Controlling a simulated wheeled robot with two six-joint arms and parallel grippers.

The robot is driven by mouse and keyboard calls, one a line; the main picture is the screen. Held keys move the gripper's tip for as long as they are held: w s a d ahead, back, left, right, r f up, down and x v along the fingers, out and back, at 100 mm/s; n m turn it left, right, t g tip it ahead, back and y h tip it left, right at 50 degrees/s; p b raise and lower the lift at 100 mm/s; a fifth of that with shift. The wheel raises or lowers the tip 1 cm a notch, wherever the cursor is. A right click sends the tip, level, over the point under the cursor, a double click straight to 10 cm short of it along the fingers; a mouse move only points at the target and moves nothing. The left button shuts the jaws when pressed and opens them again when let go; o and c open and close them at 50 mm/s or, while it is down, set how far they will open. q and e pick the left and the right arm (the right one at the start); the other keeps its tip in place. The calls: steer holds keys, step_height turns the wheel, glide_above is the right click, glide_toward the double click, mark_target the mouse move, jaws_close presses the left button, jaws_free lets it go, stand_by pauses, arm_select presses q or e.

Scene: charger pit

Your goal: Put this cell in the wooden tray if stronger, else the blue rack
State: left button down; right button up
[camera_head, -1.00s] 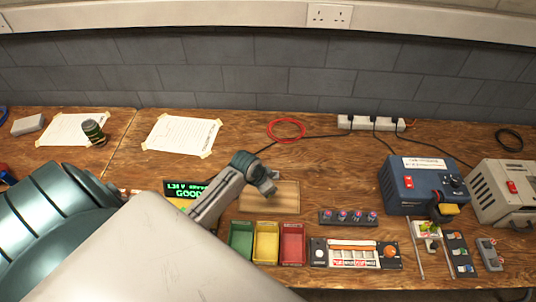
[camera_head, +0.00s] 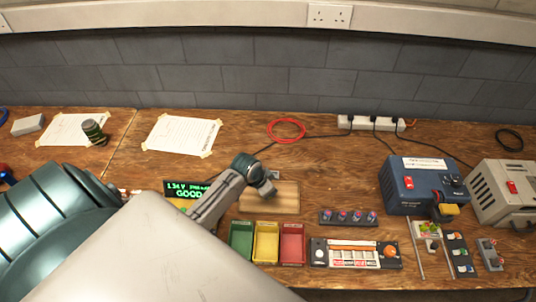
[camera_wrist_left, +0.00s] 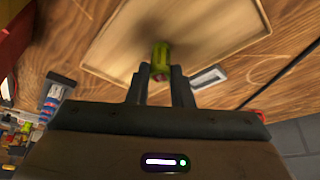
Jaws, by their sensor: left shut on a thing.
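My left gripper (camera_head: 265,191) is over the wooden tray (camera_head: 286,200). In the left wrist view its two fingers (camera_wrist_left: 160,76) are shut on a green-yellow cell (camera_wrist_left: 161,56). The cell is over the bare floor of the tray (camera_wrist_left: 115,47), with a shadow near it; whether it touches the tray is not clear. A tester display (camera_head: 186,190) left of the gripper shows green text, "1.34 V" and "GOOD"; part of it is hard to read. A dark bluish rack (camera_head: 348,217) with several round tops stands right of the tray. My right gripper is not in view.
Green (camera_head: 241,240), yellow (camera_head: 265,241) and red (camera_head: 291,242) bins stand in front of the tray. A blue power unit (camera_head: 420,190) and a grey unit (camera_head: 500,195) are at right. A red cable loop (camera_head: 287,130) lies behind. My left arm hides the front left.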

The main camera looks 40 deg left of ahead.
arm_select(q)
steer(key=shift+f, duration=0.3)
stand_by(0.5)
steer(key=c, duration=1.2)
jaws_free()
step_height(320, 180, up, 4)
steer(key=p, duration=0.4)
steer(key=shift+f, duration=0.2)
steer(key=shift+r+p, duration=1.75)
steer(key=shift+p, duration=0.3)
steer(key=shift+f, duration=0.1)
